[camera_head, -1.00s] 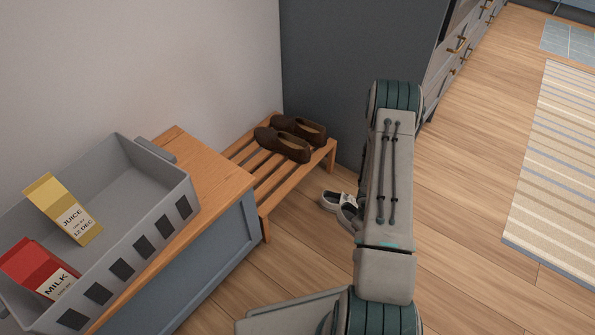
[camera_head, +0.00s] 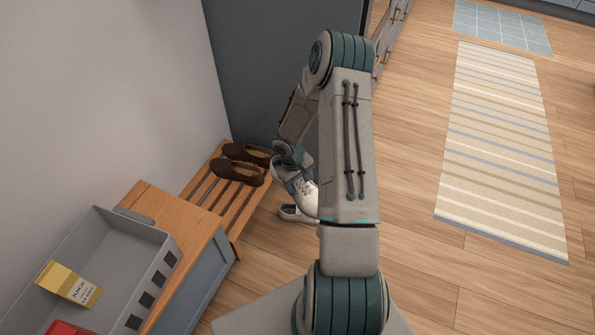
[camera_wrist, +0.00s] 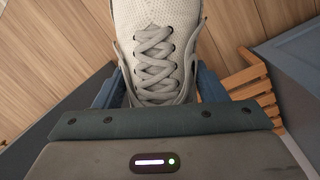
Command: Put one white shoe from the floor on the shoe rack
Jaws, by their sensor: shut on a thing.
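My gripper (camera_wrist: 160,92) is shut on a white shoe (camera_wrist: 158,35), its blue fingers on either side of the laced part in the wrist view. In the head view the held white shoe (camera_head: 304,194) hangs beside the rack, partly hidden by my arm. Another white shoe (camera_head: 291,213) lies on the floor below it, also partly hidden. The wooden shoe rack (camera_head: 207,190) stands left of the gripper. It also shows at the right of the wrist view (camera_wrist: 240,79).
A pair of brown shoes (camera_head: 240,163) sits at the rack's far end; its nearer slats are bare. A wooden-topped bench (camera_head: 160,211) adjoins the rack and bears a grey crate (camera_head: 151,262) with cartons. A dark grey panel (camera_head: 262,60) stands behind. A striped rug (camera_head: 505,145) lies right.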

